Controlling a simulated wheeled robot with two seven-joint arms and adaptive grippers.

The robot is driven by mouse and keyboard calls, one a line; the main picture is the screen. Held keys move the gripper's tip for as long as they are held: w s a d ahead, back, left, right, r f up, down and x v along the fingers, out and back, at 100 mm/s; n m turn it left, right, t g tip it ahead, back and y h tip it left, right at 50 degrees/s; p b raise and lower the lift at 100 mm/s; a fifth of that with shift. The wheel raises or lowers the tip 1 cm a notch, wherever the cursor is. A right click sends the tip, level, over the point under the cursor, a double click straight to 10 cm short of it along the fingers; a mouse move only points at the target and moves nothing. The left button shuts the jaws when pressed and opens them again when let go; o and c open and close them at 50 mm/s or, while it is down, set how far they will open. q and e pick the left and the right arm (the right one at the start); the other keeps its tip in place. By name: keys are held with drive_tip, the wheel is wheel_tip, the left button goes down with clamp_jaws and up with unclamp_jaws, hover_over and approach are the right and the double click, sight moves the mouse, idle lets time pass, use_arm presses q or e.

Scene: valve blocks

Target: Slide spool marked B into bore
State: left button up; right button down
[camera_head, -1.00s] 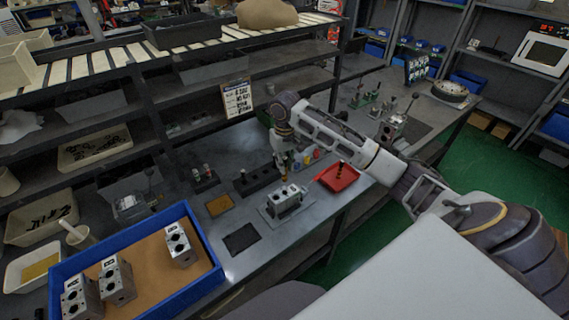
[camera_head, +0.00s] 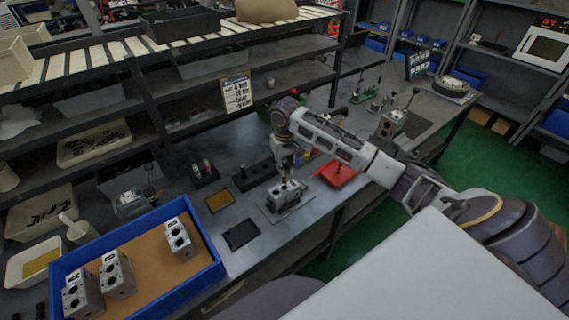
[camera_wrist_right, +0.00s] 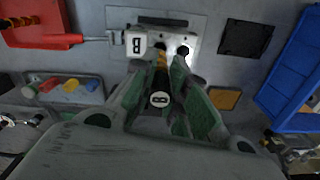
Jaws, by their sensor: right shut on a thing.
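The metal valve block (camera_head: 283,196) stands on a grey plate on the bench; in the right wrist view the block (camera_wrist_right: 148,62) carries a white label marked B and shows dark bore openings. My right gripper (camera_head: 287,165) is above the block, pointing down. In the right wrist view my right gripper (camera_wrist_right: 162,92) is shut on the spool marked B (camera_wrist_right: 159,99), whose round end cap faces the camera. The spool's brassy far part reaches toward the bore nearer the label; whether its tip has entered cannot be told. My left gripper is not in view.
A red tray (camera_head: 338,174) lies right of the block. A dark mat (camera_head: 240,233) and a brown mat (camera_head: 219,200) lie to the left. A blue-rimmed tray (camera_head: 209,243) holds several more blocks. A dark rack (camera_head: 255,177) stands behind the block.

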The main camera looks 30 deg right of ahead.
sight(285, 183)
drive_tip(key=shift+f, duration=0.8)
drive_tip(key=shift+f+b, duration=0.3)
drive_tip(key=shift+f, duration=3.55)
idle(3.1)
drive_tip(key=c, duration=1.3)
unclamp_jaws()
drive_tip(key=shift+c, duration=0.2)
